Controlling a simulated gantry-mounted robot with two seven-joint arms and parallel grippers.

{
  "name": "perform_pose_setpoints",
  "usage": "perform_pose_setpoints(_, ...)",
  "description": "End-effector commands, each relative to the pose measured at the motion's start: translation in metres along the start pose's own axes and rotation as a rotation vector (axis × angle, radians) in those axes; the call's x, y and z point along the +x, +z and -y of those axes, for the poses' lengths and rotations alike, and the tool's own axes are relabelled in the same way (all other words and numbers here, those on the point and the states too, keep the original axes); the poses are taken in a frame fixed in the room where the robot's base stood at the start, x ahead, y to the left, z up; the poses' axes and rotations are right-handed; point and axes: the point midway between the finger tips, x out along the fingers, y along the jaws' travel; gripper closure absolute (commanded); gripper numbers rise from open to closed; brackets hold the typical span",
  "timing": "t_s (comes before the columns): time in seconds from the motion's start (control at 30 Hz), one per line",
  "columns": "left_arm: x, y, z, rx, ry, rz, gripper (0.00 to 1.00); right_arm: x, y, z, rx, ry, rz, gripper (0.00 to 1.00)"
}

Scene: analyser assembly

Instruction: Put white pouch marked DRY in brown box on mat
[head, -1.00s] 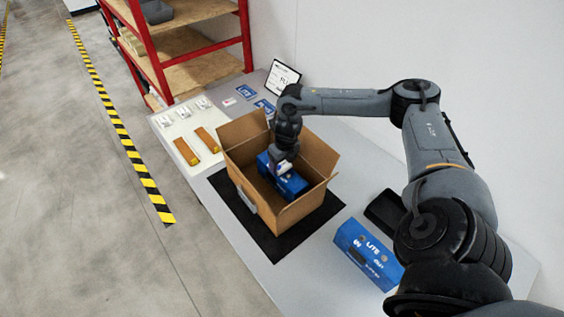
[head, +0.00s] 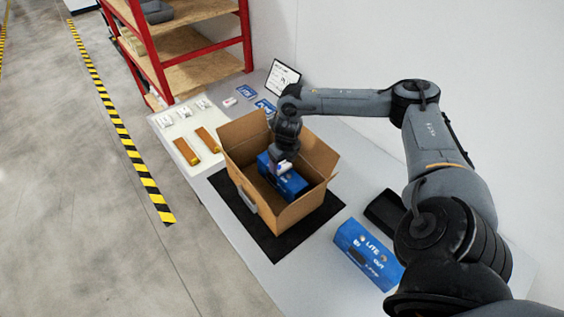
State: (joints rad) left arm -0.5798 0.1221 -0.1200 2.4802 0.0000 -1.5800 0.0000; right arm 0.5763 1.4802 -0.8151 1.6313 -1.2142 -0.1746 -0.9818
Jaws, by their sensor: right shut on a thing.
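The open brown box (head: 283,217) stands on the black mat (head: 266,239) with its flaps up. A blue box (head: 291,186) lies inside it. My right gripper (head: 281,171) reaches down into the brown box, over the blue box. It is shut on a small white thing (head: 286,166), which looks like a white pouch; its marking is too small to read. I cannot tell whether the pouch touches the blue box. Several more small white packets (head: 184,113) lie on a white tray at the table's left end. My left gripper is out of view.
Two orange-brown bars (head: 185,152) lie on the white tray (head: 160,132). A blue LITE box (head: 366,252) and a black tray (head: 384,211) are to the right. Blue cards (head: 246,92) and a framed sign (head: 283,78) are at the back. A red shelf (head: 190,50) stands behind.

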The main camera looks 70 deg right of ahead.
Motion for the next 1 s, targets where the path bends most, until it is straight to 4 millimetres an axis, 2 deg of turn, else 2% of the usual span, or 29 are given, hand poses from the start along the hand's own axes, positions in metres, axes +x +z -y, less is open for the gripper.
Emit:
perform_pose_setpoints(0.83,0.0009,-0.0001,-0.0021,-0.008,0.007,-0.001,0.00,0.0048,-0.0007,0.0000,0.000,0.000,0.000,0.60)
perform_pose_setpoints(0.87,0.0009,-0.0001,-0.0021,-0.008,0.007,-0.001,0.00,0.0048,-0.0007,0.0000,0.000,0.000,0.000,0.26)
perform_pose_setpoints(1.0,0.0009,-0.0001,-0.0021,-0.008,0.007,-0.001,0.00,0.0048,-0.0007,0.0000,0.000,0.000,0.000,0.05)
